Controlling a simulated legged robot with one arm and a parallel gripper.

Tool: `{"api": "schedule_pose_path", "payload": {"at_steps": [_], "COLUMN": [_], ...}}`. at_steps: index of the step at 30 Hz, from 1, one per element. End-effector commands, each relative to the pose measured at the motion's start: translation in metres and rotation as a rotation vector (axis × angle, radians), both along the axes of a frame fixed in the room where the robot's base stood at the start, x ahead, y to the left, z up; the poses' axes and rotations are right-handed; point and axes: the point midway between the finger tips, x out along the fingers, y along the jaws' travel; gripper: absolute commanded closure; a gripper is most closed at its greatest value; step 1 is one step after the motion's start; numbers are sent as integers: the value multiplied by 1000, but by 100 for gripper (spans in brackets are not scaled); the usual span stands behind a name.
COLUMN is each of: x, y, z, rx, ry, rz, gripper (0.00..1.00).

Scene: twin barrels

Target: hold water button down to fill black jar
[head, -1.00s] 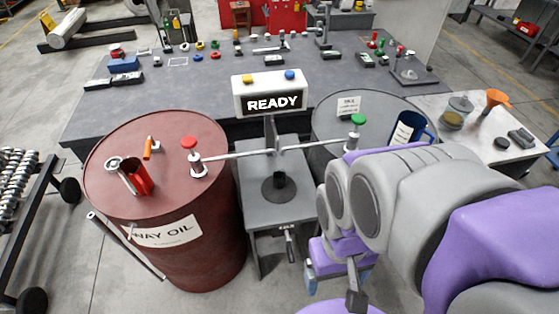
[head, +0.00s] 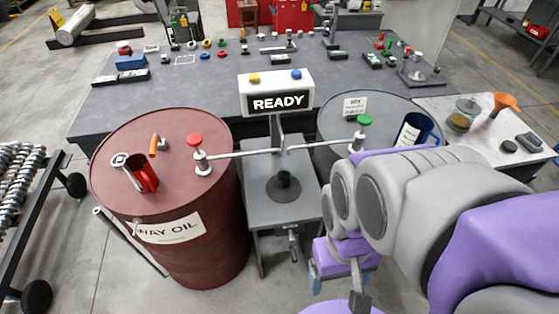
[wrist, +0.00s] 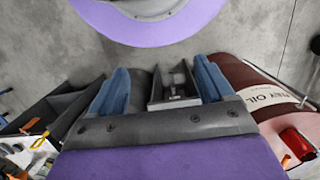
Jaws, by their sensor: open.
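The small black jar (head: 284,179) stands upright on a grey stand between two barrels, below the meeting spouts. A white box reading READY (head: 277,101) stands behind it, with a yellow button (head: 254,79) and a blue button (head: 296,74) on top. A red knob (head: 194,139) tops the tap on the red barrel and a green knob (head: 364,119) tops the tap on the grey barrel. Neither is labelled as water legibly. My gripper (wrist: 162,85) is open and empty, its blue fingers apart. It hangs low in front of the grey barrel, away from every button.
The red barrel marked WAY OIL (head: 190,255) holds a red can (head: 143,175) on top. A cluttered dark bench (head: 215,105) lies behind.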

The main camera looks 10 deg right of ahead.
Motion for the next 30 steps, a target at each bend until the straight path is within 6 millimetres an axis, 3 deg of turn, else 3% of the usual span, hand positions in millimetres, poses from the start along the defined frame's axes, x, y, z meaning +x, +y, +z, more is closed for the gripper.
{"api": "schedule_pose_path", "payload": {"at_steps": [2,24,30], "x": [0,0,0], "y": [0,0,0], "z": [0,0,0], "rx": [0,0,0], "ry": [0,0,0], "rz": [0,0,0], "gripper": [27,98,100]}}
